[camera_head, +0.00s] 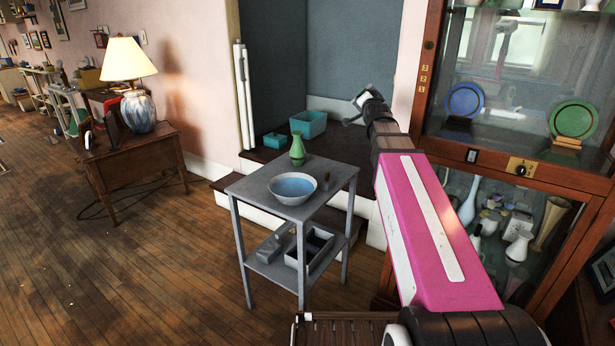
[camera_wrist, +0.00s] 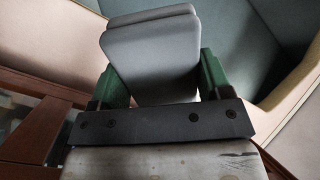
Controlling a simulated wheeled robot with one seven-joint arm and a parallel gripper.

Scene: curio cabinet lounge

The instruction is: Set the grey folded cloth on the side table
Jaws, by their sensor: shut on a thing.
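The grey folded cloth (camera_wrist: 152,62) shows in the wrist view as a flat, layered, round-cornered pad. My gripper (camera_wrist: 160,80) is shut on it, with one green finger at each side. In the head view my gripper (camera_head: 362,100) is raised beyond the grey table, in front of the blue-grey alcove; the cloth is too small there to make out clearly. A grey two-tier table (camera_head: 244,188) stands in the middle, and a brown wooden table (camera_head: 130,160) stands at left. I cannot tell which is the side table.
The grey table holds a blue-lined bowl (camera_head: 292,188), a green vase (camera_head: 297,149) and a small dark item; its front left top is bare. A lamp (camera_head: 137,90) and dark items occupy the brown table. A glass cabinet (camera_head: 480,154) stands at right. Floor at left is clear.

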